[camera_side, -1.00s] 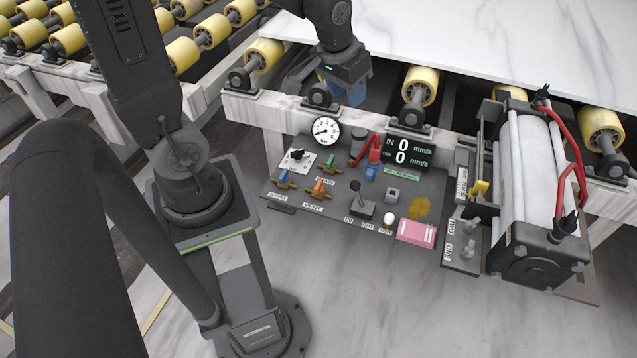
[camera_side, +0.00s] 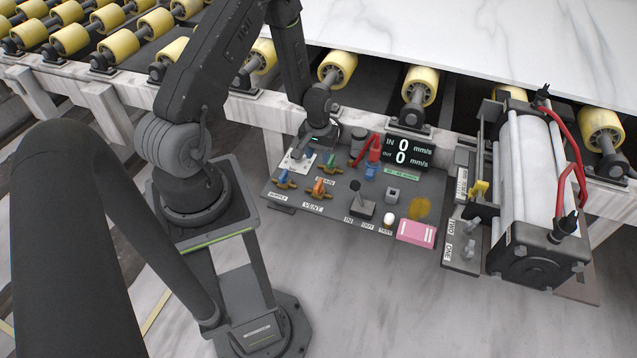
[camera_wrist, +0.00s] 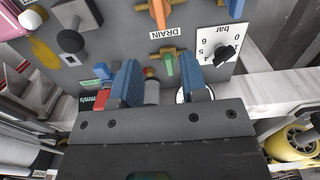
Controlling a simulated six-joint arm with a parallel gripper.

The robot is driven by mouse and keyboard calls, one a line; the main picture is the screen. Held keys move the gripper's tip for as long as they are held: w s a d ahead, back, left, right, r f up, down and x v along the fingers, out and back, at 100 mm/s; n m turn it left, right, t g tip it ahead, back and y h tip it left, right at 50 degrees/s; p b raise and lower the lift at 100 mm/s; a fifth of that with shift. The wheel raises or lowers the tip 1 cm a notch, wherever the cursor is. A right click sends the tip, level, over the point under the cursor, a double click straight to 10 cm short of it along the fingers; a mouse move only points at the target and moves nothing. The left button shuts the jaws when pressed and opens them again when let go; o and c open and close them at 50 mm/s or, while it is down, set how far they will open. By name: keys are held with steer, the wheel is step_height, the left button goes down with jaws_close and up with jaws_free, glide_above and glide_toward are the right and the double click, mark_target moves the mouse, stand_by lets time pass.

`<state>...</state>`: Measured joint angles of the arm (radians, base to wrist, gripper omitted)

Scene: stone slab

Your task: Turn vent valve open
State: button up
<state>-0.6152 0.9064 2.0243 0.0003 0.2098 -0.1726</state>
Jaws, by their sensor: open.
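The vent valve has an orange handle (camera_side: 320,187) on the sloping control panel (camera_side: 342,222), above the VENT label (camera_side: 312,207). In the wrist view the orange handle (camera_wrist: 159,12) is at the top edge, its far end cut off. My gripper (camera_side: 306,150) is over the back left of the panel, hiding the pressure gauge in the side view. In the wrist view, my gripper (camera_wrist: 162,74) is open with two blue fingers spread and nothing held. The green drain handle (camera_wrist: 168,63) is just beyond the gap, nearer than the orange one.
The blue supply handle (camera_side: 283,177) is left of the orange one. A joystick (camera_side: 361,204), red lever (camera_side: 374,148), white button (camera_side: 389,218) and speed display (camera_side: 405,151) are to the right. Rollers (camera_side: 418,85) stand behind.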

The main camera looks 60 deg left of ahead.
mark_target(318, 184)
step_height(318, 184, down, 13)
steer(key=shift+r, duration=0.15)
steer(key=shift+c, duration=0.3)
jaws_close()
